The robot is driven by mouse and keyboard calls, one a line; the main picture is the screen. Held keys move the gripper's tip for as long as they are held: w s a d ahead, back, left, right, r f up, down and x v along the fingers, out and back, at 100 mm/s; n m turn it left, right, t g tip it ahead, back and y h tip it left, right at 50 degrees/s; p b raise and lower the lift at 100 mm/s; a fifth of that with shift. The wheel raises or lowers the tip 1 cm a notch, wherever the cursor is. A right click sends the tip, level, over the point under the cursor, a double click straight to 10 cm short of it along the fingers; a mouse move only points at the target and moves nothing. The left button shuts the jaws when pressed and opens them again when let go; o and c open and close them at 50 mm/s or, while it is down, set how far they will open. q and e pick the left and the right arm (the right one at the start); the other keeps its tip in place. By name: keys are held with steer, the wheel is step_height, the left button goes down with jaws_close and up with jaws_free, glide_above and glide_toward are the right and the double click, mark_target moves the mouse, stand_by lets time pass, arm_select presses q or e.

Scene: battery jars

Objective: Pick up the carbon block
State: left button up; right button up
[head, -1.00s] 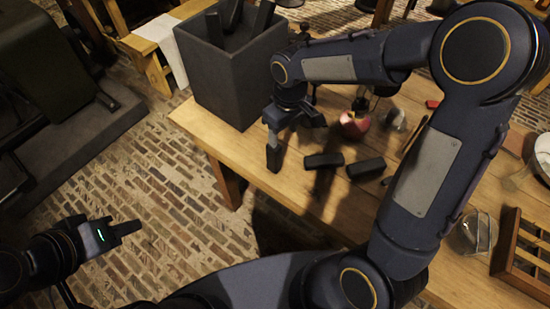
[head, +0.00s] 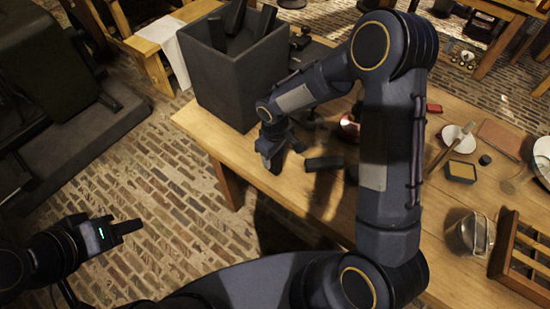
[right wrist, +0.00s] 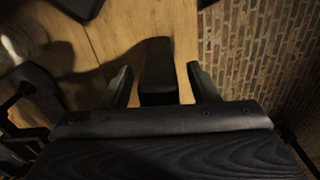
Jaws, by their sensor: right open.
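A dark carbon block (head: 324,163) lies on the wooden table, just right of my right gripper (head: 285,160) in the head view. In the right wrist view a dark block (right wrist: 157,72) shows between the two spread fingers of the right gripper (right wrist: 162,85), with space on both sides. I cannot tell whether the fingers are above it or down around it. A second block (head: 351,174) is mostly hidden behind my right arm. Another dark block shows at the top of the right wrist view (right wrist: 80,5). My left gripper (head: 125,228) is over the brick floor, far from the blocks.
A tall dark grey bin (head: 235,85) holding several dark bars stands at the table's far left corner. A glass jar (head: 470,234) and a wooden rack (head: 520,250) stand at the right. The table's left edge is close to my right gripper.

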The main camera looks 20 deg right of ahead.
steer(key=c, duration=1.2)
steer(key=shift+r, duration=0.2)
